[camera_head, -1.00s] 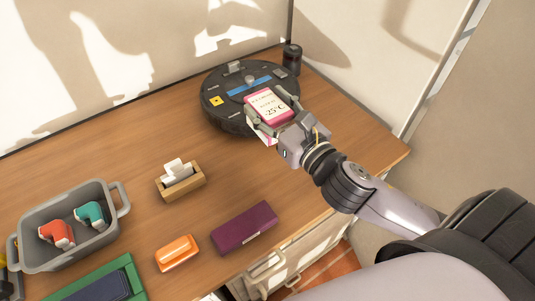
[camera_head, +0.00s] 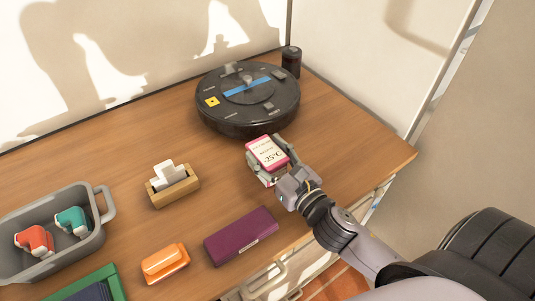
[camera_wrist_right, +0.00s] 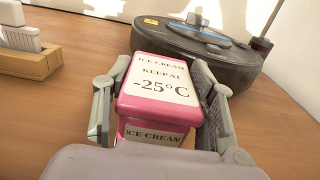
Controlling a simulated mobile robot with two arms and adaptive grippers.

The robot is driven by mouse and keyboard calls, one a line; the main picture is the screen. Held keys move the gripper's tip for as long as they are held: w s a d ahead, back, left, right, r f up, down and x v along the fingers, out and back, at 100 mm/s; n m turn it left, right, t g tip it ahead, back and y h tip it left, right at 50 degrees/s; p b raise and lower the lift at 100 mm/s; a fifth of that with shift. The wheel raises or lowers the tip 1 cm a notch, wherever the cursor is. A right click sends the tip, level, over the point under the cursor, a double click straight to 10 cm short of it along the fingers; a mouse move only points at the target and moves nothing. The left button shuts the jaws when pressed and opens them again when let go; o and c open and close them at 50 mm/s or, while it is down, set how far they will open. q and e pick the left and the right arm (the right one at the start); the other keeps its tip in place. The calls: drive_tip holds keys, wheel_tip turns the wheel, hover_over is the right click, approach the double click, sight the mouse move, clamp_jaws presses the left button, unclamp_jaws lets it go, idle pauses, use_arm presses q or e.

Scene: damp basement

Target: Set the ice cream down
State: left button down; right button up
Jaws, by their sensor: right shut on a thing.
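The ice cream (camera_head: 266,153) is a pink tub with a white label reading "ICE CREAM KEEP AT -25°C". My right gripper (camera_head: 268,160) is shut on it, one finger on each side. In the head view the tub is over the wooden table, in front of the round black device. In the right wrist view the ice cream (camera_wrist_right: 164,82) is upright between the fingers of the right gripper (camera_wrist_right: 160,105). Whether its base touches the table is hard to tell. My left gripper is not in view.
The round black device (camera_head: 225,112) stands behind the tub, with a dark cylinder (camera_head: 291,62) beside it. A wooden holder (camera_head: 173,190), purple case (camera_head: 240,236), orange item (camera_head: 165,263) and grey bin (camera_head: 95,243) are to the left. Bare table (camera_head: 340,135) lies right of the tub.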

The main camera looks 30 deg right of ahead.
drive_tip(key=shift+f, duration=0.15)
drive_tip(key=o, duration=1.4)
